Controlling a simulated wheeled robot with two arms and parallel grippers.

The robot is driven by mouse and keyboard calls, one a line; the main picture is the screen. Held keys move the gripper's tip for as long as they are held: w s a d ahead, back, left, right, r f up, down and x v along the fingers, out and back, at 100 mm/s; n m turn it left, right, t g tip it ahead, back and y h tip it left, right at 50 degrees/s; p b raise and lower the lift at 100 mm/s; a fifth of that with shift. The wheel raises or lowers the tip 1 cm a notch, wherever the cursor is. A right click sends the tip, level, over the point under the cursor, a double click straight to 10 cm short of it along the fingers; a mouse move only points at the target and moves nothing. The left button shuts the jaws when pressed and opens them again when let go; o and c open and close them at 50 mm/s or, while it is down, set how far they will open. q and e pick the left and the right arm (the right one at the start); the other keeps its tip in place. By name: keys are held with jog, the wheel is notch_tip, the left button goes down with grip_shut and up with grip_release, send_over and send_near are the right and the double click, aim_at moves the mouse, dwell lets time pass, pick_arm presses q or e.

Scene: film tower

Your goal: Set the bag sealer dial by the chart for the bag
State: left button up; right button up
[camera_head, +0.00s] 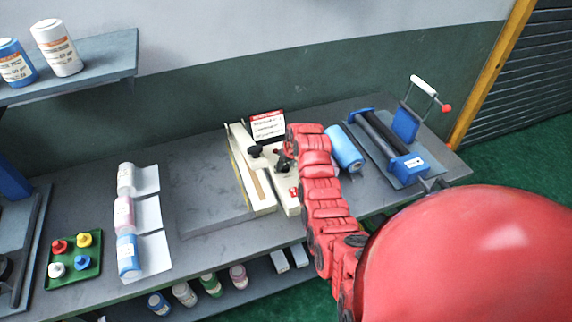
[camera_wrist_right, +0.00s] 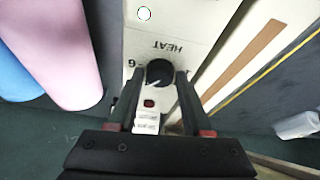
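The bag sealer (camera_head: 263,190) is a cream, long-bodied machine on the bench, with a chart card (camera_head: 267,125) with a red header standing behind it. The chart's text is too small to read. In the right wrist view the sealer's face reads "HEAT" above a black dial (camera_wrist_right: 159,73) with a white pointer mark. My left gripper is out of view.
A blue roll (camera_head: 344,149) and a blue-and-black device with a white handle (camera_head: 392,143) stand right of the sealer.

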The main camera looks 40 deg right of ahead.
grip_shut()
jog(key=m+b, duration=0.1)
jog(key=b, duration=0.1)
jog(key=m+h+b, duration=0.1)
jog(key=m+b, duration=0.1)
jog(key=b, duration=0.1)
jog(key=shift+a+f, duration=0.15)
jog(key=shift+f, duration=0.1)
jog(key=shift+r+b, duration=0.1)
jog(key=shift+b, duration=0.25)
jog(key=shift+r+m, duration=0.15)
jog(key=shift+m, duration=0.15)
jog(key=shift+o, duration=2.3)
grip_release()
